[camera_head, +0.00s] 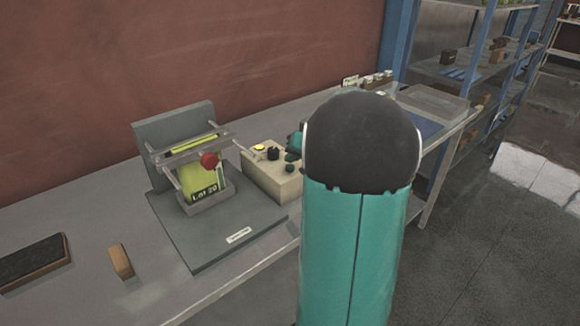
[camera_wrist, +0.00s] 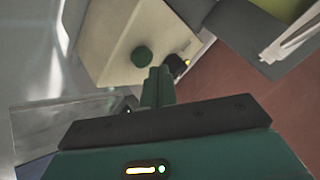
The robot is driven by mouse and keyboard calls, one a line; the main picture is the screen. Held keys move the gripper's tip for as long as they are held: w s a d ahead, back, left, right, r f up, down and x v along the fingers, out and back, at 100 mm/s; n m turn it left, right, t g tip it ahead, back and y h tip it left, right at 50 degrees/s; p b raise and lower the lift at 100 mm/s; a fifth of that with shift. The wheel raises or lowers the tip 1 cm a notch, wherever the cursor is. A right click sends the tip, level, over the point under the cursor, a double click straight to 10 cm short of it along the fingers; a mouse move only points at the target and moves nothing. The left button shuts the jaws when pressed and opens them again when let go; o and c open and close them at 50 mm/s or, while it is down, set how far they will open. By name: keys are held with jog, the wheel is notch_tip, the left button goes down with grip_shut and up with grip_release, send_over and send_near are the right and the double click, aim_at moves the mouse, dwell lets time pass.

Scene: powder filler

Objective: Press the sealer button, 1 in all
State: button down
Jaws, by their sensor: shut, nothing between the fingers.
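A beige control box (camera_head: 262,176) stands beside the bag sealer (camera_head: 172,128). On its top are a yellow button (camera_head: 259,148), a black knob (camera_head: 273,153) and a round green button (camera_head: 291,168). In the wrist view the box (camera_wrist: 115,35) shows with the green button (camera_wrist: 141,57) and the black knob (camera_wrist: 178,66). My gripper (camera_wrist: 160,70) is shut and empty, its tips over the box between the green button and the knob in that picture. Whether they touch anything I cannot tell. In the head view my arm hides the fingertips and part of the box.
The sealer holds a yellow-green bag (camera_head: 205,182) marked Lot 20, with a red knob (camera_head: 209,160) in front. A wooden block (camera_head: 121,262) and a dark-topped block (camera_head: 32,262) lie on the bench (camera_head: 75,300) at left. A grey tray (camera_head: 432,101) stands farther back. A reddish wall rises behind.

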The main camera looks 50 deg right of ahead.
aim_at(293, 168)
jog(key=shift+r, duration=0.15)
jog(key=shift+r, duration=2.5)
jog(key=shift+s, duration=0.1)
